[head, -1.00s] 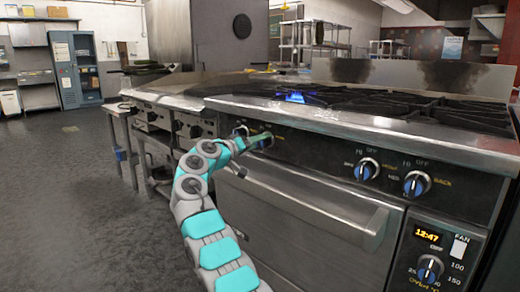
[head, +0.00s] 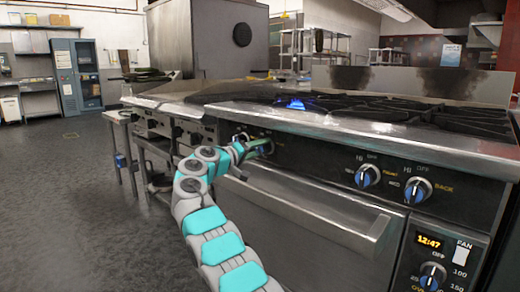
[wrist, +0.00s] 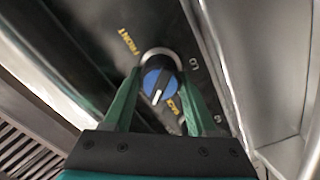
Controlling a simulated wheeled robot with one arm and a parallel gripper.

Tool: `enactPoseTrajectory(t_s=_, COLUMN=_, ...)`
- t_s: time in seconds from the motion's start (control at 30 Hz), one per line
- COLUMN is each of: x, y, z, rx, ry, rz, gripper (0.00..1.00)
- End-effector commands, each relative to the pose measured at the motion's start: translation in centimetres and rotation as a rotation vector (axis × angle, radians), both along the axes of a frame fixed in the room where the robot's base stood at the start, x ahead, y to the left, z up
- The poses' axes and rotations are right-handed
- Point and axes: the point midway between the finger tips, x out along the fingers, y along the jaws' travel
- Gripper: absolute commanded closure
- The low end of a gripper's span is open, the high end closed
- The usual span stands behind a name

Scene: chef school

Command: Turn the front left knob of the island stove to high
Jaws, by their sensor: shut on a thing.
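The stove (head: 330,225) stands ahead of me, with a row of knobs on its black front panel. My gripper (head: 262,147) is at the leftmost knob of this panel, which it mostly hides in the head view. In the wrist view my gripper (wrist: 161,72) has one green finger on each side of the blue and silver knob (wrist: 152,82) and is shut on it. The knob's white pointer shows, with the word FRONT printed to its upper left. A blue flame (head: 293,104) burns on a left burner.
Two more blue knobs (head: 367,176) and (head: 417,190) sit to the right on the panel. The oven door handle (head: 345,228) juts out below. A griddle unit (head: 165,115) adjoins on the left. The floor (head: 70,205) at left is clear.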

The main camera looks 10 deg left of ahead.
Motion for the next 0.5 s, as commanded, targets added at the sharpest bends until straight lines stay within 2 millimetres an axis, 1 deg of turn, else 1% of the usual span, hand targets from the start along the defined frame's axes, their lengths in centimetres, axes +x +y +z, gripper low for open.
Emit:
enactPoseTrajectory(t_s=0.2, x=0.02, y=0.07, z=-0.06, rx=0.000, ry=0.000, rz=0.001, gripper=0.98)
enactPoseTrajectory(t_s=0.23, x=0.02, y=0.08, z=-0.07, rx=0.000, ry=0.000, rz=0.001, gripper=0.40)
enactPoseTrajectory(t_s=0.47, x=0.01, y=0.03, z=-0.05, rx=0.001, ry=0.001, rz=0.001, gripper=0.14)
enactPoseTrajectory(t_s=0.5, x=0.01, y=0.03, z=-0.04, rx=0.001, ry=0.001, rz=0.001, gripper=0.13)
